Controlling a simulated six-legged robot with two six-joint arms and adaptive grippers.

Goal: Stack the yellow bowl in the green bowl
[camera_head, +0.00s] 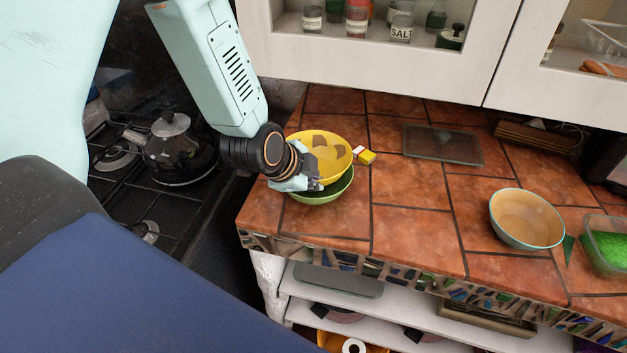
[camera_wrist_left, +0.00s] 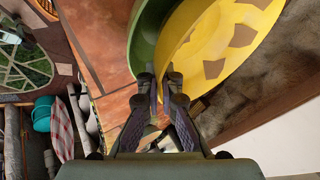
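The yellow bowl (camera_head: 327,152), with brown patches inside, sits over the green bowl (camera_head: 325,193) at the counter's left end. It looks nested in the green bowl and slightly tilted; whether it rests fully there is hard to tell. My left gripper (camera_head: 312,184) is at the near-left rim. In the left wrist view, my left gripper (camera_wrist_left: 160,85) has its fingertips close together on either side of the rim of the yellow bowl (camera_wrist_left: 225,40), and appears shut on it. The green bowl (camera_wrist_left: 146,35) shows behind the left finger. My right gripper is not in view.
A tan bowl with a blue rim (camera_head: 527,218) and a container with green contents (camera_head: 607,245) stand at the right. A yellow-and-white small box (camera_head: 364,155) lies beside the bowls. A glass board (camera_head: 443,145) lies behind. A stove with a kettle (camera_head: 180,150) is left; the counter's middle is clear.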

